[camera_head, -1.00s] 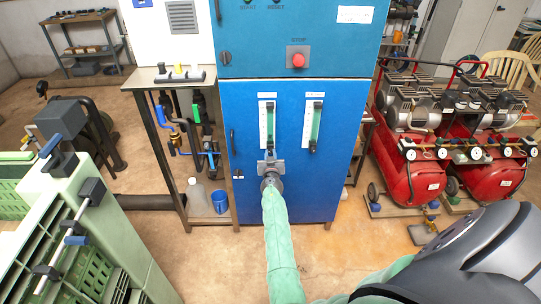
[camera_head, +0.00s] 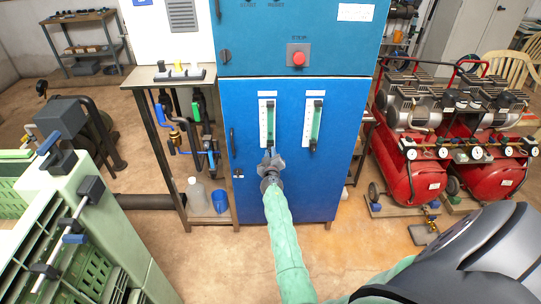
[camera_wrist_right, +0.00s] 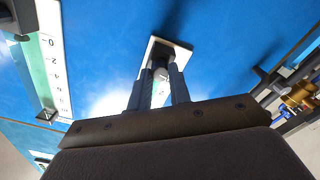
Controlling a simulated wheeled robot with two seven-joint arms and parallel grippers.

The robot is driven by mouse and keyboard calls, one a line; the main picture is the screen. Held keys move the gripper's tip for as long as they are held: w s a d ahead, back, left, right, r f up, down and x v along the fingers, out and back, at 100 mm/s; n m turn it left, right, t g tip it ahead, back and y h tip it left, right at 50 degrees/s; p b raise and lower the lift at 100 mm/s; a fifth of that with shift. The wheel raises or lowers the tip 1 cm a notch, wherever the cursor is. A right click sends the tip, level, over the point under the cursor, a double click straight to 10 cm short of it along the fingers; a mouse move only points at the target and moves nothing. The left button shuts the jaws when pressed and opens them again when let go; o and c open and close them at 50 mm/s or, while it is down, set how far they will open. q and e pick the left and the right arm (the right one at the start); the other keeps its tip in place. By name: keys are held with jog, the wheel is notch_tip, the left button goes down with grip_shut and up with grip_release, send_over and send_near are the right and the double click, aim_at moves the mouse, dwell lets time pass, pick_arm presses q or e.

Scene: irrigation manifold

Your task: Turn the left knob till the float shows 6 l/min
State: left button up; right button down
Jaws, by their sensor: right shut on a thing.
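My right gripper (camera_head: 271,158) is at the lower end of the left flow meter (camera_head: 263,122) on the blue cabinet door. In the right wrist view its two fingers (camera_wrist_right: 158,86) are shut on the left knob (camera_wrist_right: 161,74), in front of the meter's white plate (camera_wrist_right: 154,50). The float and its reading cannot be made out in the left tube; fingers and knob cover part of that meter in the wrist view. The right flow meter (camera_head: 314,123) hangs beside it, with a dark knob at its lower end. My left gripper is not in view.
A red stop button (camera_head: 298,60) sits on the upper cabinet. A narrow table (camera_head: 148,80) with pipes and valves stands left of the cabinet. Red compressors (camera_head: 408,165) stand to the right. A pale green frame (camera_head: 95,215) stands at front left. The floor before the cabinet is clear.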

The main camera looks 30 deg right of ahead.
jog(key=n, duration=0.2)
jog(key=shift+f+n+b, duration=0.1)
jog(key=shift+n+b, duration=0.25)
jog(key=shift+n, duration=0.95)
jog(key=n+b, duration=0.1)
jog(key=n, duration=0.2)
jog(key=shift+n, duration=4.6)
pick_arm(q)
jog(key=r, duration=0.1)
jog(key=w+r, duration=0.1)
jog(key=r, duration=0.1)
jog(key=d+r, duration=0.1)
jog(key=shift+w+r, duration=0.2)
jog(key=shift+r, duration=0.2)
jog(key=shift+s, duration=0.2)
